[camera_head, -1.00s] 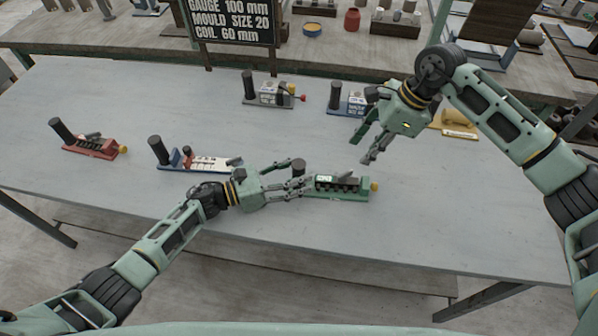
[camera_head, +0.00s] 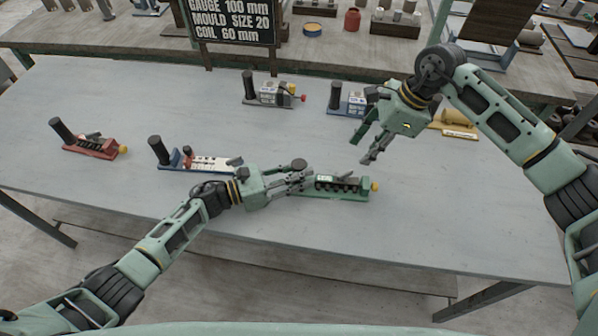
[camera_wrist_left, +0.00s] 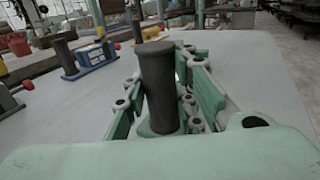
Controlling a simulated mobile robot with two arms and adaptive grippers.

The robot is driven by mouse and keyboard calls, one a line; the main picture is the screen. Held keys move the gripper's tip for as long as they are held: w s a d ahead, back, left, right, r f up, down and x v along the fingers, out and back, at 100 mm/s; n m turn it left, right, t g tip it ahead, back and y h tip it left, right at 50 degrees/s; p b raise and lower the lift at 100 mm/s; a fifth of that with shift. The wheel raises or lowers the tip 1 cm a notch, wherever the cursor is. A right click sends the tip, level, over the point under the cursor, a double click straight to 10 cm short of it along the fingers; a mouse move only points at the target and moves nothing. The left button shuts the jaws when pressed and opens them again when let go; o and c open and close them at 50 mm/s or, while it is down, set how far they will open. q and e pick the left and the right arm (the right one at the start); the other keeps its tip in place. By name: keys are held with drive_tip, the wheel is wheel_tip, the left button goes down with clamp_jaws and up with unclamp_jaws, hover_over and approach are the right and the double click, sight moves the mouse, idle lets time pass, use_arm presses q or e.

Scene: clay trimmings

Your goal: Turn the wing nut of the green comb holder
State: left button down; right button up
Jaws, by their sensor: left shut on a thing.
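The green comb holder (camera_head: 345,193) lies near the front middle of the table. It has a row of dark teeth, a pale label, a yellow knob (camera_head: 375,186) at its right end and a dark upright post (camera_head: 299,164) at its left end. I cannot make out which small part is the wing nut. My left gripper (camera_head: 303,181) is shut around the post, which stands between its fingers in the left wrist view (camera_wrist_left: 160,90). The fingers and palm hide the post's foot. My right gripper (camera_head: 362,148) is open and empty above the table, behind the holder.
A blue holder (camera_head: 176,163) and a red holder (camera_head: 90,147) stand to the left. A grey holder (camera_head: 268,102), another blue holder (camera_head: 346,110) and a yellow piece (camera_head: 458,125) stand behind. A black sign (camera_head: 232,20) rises at the back. The right front table is clear.

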sight(346, 173)
drive_tip(key=shift+c, duration=0.2)
drive_tip(key=shift+a, duration=0.2)
drive_tip(key=shift+c, duration=0.5)
drive_tip(key=a+r+n+h, duration=0.3)
drive_tip(key=a+n+h, duration=0.1)
drive_tip(key=n, duration=0.3)
drive_tip(key=f, duration=1.2)
drive_tip(key=shift+d, duration=0.2)
clamp_jaws()
